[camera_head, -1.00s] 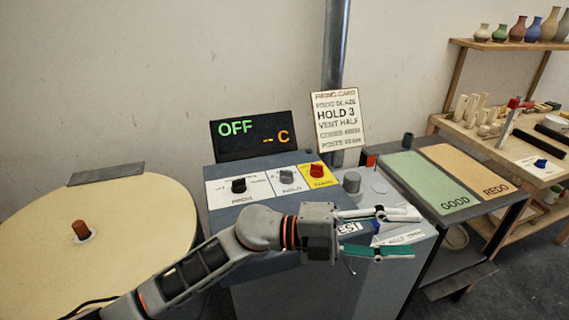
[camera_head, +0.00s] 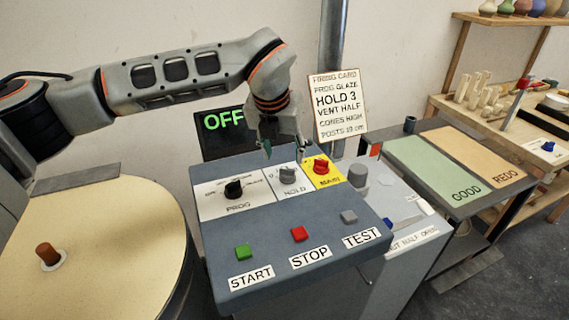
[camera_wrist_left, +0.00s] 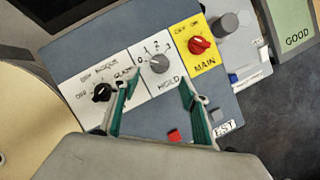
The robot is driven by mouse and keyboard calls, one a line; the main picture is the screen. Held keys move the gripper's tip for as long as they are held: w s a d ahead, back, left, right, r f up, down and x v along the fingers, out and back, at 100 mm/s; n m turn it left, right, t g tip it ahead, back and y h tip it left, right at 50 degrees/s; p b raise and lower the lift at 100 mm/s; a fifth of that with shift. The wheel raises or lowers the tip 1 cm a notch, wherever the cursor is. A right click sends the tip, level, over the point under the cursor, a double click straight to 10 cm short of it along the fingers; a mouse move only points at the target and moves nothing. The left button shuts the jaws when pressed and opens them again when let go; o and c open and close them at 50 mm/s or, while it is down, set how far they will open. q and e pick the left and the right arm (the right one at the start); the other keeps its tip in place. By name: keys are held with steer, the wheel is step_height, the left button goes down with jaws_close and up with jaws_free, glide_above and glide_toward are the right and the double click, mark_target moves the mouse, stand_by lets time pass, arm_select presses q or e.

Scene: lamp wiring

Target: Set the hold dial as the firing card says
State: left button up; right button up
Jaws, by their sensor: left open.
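The grey hold dial (camera_head: 287,175) sits on a white plate in the middle of the control panel's upper row. It also shows in the left wrist view (camera_wrist_left: 159,63); its pointer setting is too small to read surely. My left gripper (camera_head: 284,150) is open and empty, pointing down above and behind the hold dial. In the left wrist view its green fingers (camera_wrist_left: 158,84) are spread to either side, apart from the dial. My right gripper is not in view.
The black PROG dial (camera_head: 234,189) and red MAIN dial (camera_head: 321,165) flank the hold dial closely. Green START (camera_head: 243,251), red STOP (camera_head: 299,234) and grey TEST (camera_head: 349,217) buttons lie in front. A display (camera_head: 220,122) reads OFF, partly hidden by my arm.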

mark_target(287, 170)
arm_select(q)
steer(key=shift+p+x, duration=0.55)
steer(key=shift+x, duration=3.3)
steer(key=c, duration=1.1)
